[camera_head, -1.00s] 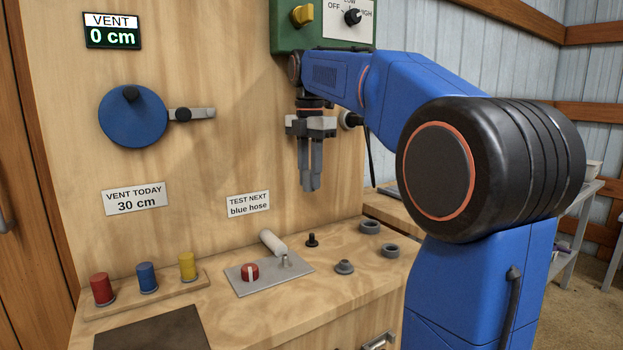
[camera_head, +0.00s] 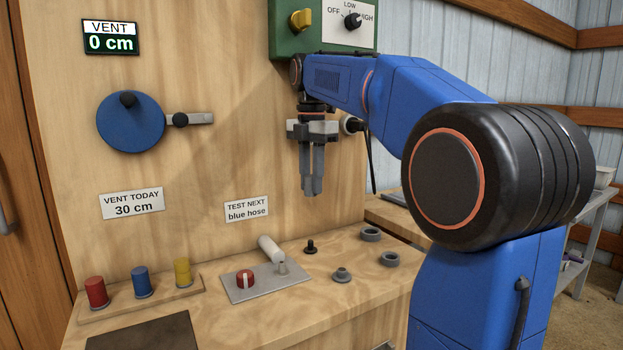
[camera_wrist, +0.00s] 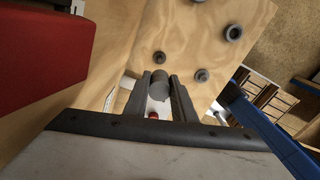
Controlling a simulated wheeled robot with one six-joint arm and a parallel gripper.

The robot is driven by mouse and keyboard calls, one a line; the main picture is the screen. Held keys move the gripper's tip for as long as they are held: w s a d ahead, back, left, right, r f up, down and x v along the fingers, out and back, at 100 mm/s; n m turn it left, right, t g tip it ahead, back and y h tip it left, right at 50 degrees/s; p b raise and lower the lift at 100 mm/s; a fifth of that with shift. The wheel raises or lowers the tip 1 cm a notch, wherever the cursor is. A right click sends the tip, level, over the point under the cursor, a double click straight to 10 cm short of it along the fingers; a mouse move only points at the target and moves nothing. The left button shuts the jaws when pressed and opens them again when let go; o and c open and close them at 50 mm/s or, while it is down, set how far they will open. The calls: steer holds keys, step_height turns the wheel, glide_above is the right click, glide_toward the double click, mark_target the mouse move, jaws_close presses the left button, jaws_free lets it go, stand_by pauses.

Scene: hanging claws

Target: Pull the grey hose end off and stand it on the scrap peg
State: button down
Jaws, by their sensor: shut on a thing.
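My gripper (camera_head: 312,190) points down in front of the wooden panel, well above the bench. Its two dark fingers are shut on a grey rounded piece, taken to be the grey hose end (camera_wrist: 160,78), between the fingertips in the wrist view. In the head view it hardly stands out from the fingers. A short black peg (camera_head: 310,247) stands on the bench, also in the wrist view (camera_wrist: 159,57). A grey flanged stub (camera_head: 342,275) stands nearer the front, also in the wrist view (camera_wrist: 202,75). I cannot tell which of these is the scrap peg.
A metal plate (camera_head: 252,290) carries a red knob (camera_head: 245,280), a white cylinder (camera_head: 270,248) and a small post. Red, blue and yellow cylinders (camera_head: 140,282) stand on a left strip. A blue wheel (camera_head: 130,125) is on the panel.

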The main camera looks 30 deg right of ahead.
steer(key=shift+f, duration=5.65)
steer(key=shift+f, duration=1.85)
steer(key=c, duration=1.4)
jaws_free()
step_height(320, 180, up, 12)
steer(key=shift+r, duration=0.1)
